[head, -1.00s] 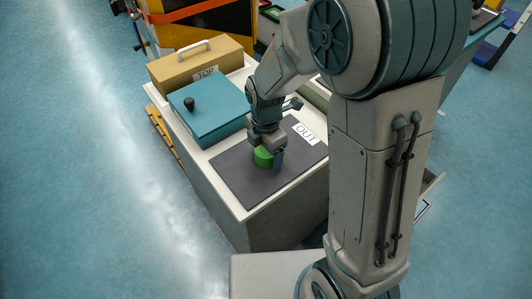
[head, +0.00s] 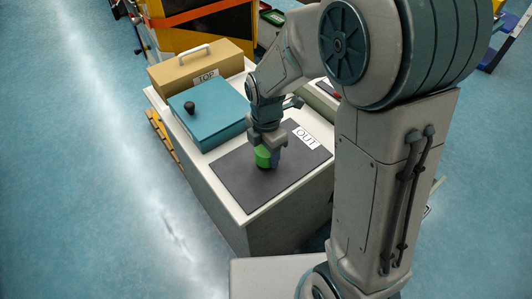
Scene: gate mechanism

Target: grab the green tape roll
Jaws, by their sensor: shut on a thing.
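The green tape roll (head: 262,158) is on or just above the dark mat (head: 236,178) marked OUT, on the white-topped cabinet. My gripper (head: 266,153) points down and is shut on the green tape roll. Its fingers cover part of the roll. I cannot tell whether the roll still touches the mat.
A teal lidded box (head: 208,112) with a black knob stands left of my gripper. Behind it is a tan box (head: 195,68) with a handle and a TOP label. The front part of the mat is clear. Yellow and black equipment (head: 210,25) stands at the back.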

